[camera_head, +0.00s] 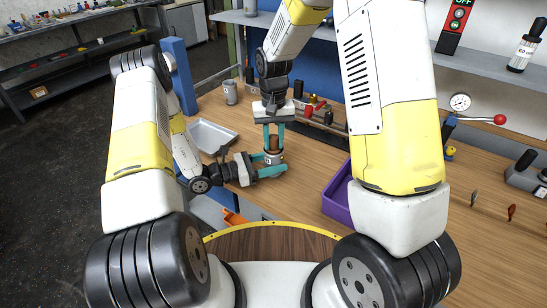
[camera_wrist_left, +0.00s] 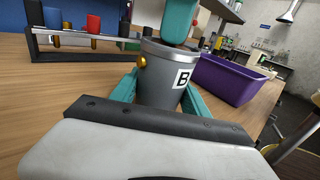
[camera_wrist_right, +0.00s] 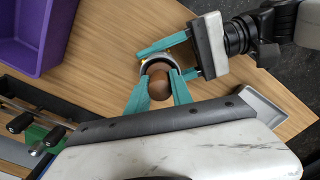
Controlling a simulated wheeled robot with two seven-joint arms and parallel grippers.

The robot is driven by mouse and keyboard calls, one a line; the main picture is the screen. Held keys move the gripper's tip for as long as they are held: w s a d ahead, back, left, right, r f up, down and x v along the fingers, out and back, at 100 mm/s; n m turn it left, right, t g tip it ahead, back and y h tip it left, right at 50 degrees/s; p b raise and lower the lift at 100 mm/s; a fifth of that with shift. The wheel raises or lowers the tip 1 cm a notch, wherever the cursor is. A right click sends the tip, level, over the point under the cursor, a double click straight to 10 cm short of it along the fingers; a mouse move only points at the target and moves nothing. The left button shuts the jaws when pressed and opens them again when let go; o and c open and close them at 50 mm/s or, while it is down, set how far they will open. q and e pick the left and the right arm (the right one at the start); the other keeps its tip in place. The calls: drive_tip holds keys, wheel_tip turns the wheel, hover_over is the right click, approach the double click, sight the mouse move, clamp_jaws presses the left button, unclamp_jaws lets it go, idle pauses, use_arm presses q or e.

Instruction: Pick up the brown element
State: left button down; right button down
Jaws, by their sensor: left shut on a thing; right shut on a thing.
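The brown element (camera_wrist_right: 160,86) sits in the mouth of a grey drum marked B (camera_wrist_left: 165,75). In the head view the brown element (camera_head: 274,142) shows between the teal fingers of my right gripper (camera_head: 274,135), which comes down from above and is shut on it. My left gripper (camera_head: 270,167) comes from the left and is shut around the drum's sides. In the left wrist view its teal fingers hold the drum upright, and a right finger (camera_wrist_left: 180,20) reaches into the drum's top. How far the element is inside the drum is hidden there.
A purple bin (camera_head: 338,193) stands on the wooden table to the right. A metal tray (camera_head: 212,135) lies at the left edge. A rack with red and dark handles (camera_head: 322,112) is behind the grippers, and a grey can (camera_head: 230,92) stands back left.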

idle(0.8)
wheel_tip(320, 180, up, 18)
idle(0.3)
use_arm(q)
drive_tip(key=shift+c, duration=2.3)
unclamp_jaws()
